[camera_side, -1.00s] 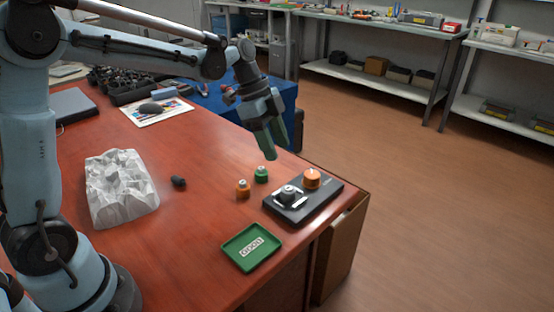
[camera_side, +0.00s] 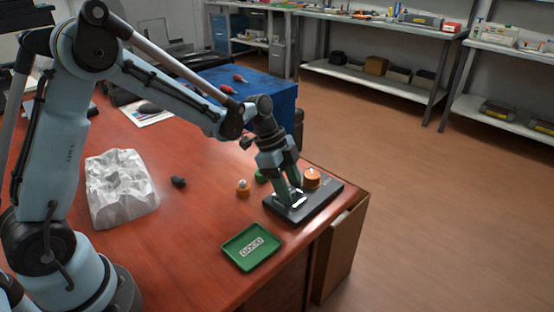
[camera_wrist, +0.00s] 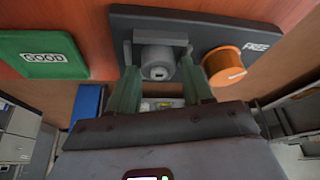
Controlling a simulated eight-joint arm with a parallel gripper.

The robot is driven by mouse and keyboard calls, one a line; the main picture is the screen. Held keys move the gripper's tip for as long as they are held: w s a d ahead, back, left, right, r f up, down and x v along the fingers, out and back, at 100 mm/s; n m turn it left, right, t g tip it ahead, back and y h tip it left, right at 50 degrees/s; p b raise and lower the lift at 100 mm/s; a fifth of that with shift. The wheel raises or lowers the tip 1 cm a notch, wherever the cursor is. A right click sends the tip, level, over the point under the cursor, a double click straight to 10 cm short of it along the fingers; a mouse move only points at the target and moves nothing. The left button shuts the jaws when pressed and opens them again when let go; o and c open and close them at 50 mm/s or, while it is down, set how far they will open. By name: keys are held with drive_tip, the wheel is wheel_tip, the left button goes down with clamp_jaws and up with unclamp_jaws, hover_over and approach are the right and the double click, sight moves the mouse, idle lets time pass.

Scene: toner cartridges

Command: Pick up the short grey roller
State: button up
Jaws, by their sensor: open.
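The short grey roller (camera_wrist: 157,60) is a grey cylinder in a light bracket on a dark plate (camera_side: 331,196). In the side view it is mostly hidden behind my fingers. My gripper (camera_side: 289,199) is pointed down at the plate, with its green fingers low over the bracket. In the wrist view my gripper (camera_wrist: 159,68) is open, one finger on either side of the grey roller. I cannot tell whether the fingers touch it.
A green tray (camera_side: 234,248) marked GOOD lies in front. A smaller orange piece (camera_side: 242,189), a partly hidden green piece (camera_side: 260,176) and a black piece (camera_side: 178,182) stand left.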

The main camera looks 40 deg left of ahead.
drive_tip(key=c, duration=0.8)
